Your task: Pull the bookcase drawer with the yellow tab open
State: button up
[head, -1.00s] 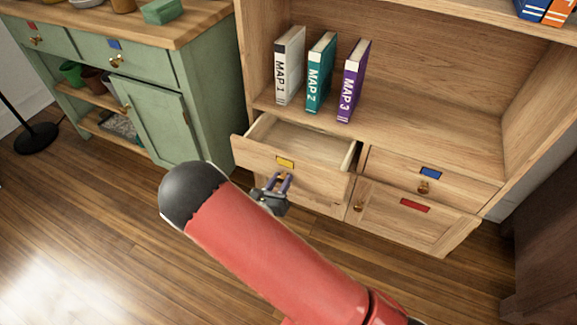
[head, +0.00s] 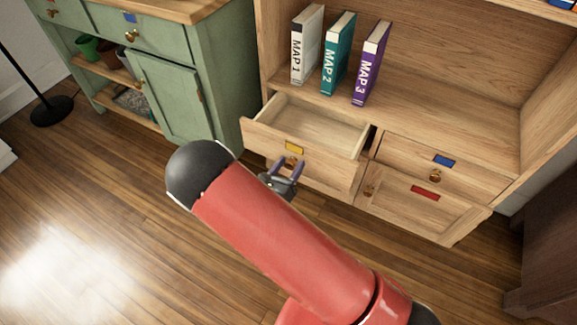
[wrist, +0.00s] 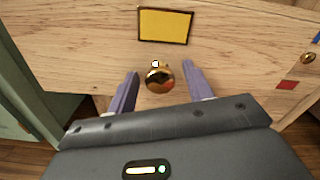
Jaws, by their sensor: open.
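The bookcase drawer with the yellow tab (head: 294,147) is pulled out from the bookcase, and its empty inside shows in the head view. In the wrist view the yellow tab (wrist: 165,25) sits above a round brass knob (wrist: 160,79) on the drawer's wooden front (wrist: 85,40). My gripper (head: 287,169) is in front of the drawer front. In the wrist view its two purple fingers (wrist: 158,82) stand open, one on each side of the knob, with visible gaps. The knob is partly hidden by a finger in the head view.
To the right are a drawer with a blue tab (head: 444,160) and a door with a red tab (head: 425,192), both shut. Books (head: 338,54) stand on the shelf above. A green cabinet (head: 215,85) stands close on the left. The wooden floor in front is clear.

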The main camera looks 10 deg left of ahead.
jog(key=v, duration=0.7)
jog(key=shift+s+a, duration=0.15)
jog(key=shift+s, duration=0.2)
jog(key=s+d+r+m+g+h, duration=0.1)
jog(key=d+r+m+g+h, duration=0.1)
jog(key=d+r+m+g, duration=0.65)
jog(key=d+r+m+g+h, duration=0.3)
jog(key=d+r+m+g, duration=0.25)
jog(key=d+m, duration=0.5)
jog(key=s+d+r+m+t+y, duration=0.1)
jog(key=s+d+r+m+y, duration=0.2)
jog(key=s+r+m+y, duration=0.2)
jog(key=s+d+r+m+t+y, duration=0.1)
jog(key=s+d+r+m+y, duration=0.3)
jog(key=r+m, duration=0.5)
jog(key=s+m+y, duration=0.2)
jog(key=s, duration=0.1)
jog(key=shift+s+r+m+t, duration=0.3)
jog(key=shift+s+r, duration=0.05)
jog(key=shift+s, duration=0.05)
